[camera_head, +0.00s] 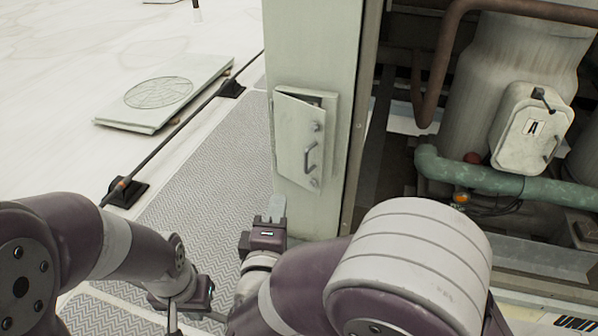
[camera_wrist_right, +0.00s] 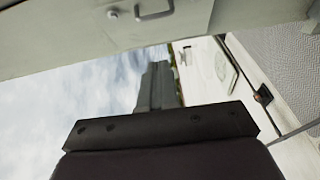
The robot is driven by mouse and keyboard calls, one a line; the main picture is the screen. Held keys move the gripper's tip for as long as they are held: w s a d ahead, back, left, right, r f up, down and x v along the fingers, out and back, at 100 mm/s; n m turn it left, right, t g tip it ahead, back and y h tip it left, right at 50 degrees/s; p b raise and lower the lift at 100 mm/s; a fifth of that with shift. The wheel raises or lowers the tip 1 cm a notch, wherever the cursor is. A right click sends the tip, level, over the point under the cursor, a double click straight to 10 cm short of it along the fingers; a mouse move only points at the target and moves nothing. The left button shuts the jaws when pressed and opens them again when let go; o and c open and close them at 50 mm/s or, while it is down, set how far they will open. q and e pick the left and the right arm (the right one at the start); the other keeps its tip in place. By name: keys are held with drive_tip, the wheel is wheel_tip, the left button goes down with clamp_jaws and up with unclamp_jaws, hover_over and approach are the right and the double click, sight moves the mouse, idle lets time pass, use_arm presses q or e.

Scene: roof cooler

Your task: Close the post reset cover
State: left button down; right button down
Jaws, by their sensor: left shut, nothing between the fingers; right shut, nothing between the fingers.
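The post reset cover (camera_head: 297,140) is a pale green door with a handle and two round knobs, on the face of the pale green post (camera_head: 315,50). It stands slightly ajar, with a dark gap at its top right edge. My right gripper (camera_head: 278,206) is shut and empty, just below the cover's lower left corner; I cannot tell if it touches the post. In the right wrist view its grey fingers (camera_wrist_right: 157,86) are together, with the cover's handle (camera_wrist_right: 155,10) at the top. My left gripper (camera_head: 185,298) is low at the left, shut, its tips hard to see.
A white lidded box (camera_head: 530,128) and a teal pipe (camera_head: 505,182) are at the right, past the post's edge. A dark rod (camera_head: 170,130) on black feet runs along the grey textured walkway (camera_head: 215,150). A flat hatch slab (camera_head: 165,92) lies at the left.

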drive_tip(key=w+d+p, duration=0.2)
drive_tip(key=w+d, duration=0.1)
drive_tip(key=w, duration=0.6)
drive_tip(key=shift+w+d+f+p, duration=0.15)
drive_tip(key=shift+w+d+p, duration=0.05)
drive_tip(key=shift+d+p, duration=0.2)
drive_tip(key=w+d, duration=0.2)
drive_tip(key=d, duration=0.1)
drive_tip(key=w+d, duration=0.1)
drive_tip(key=d, duration=0.1)
drive_tip(key=shift+p, duration=0.4)
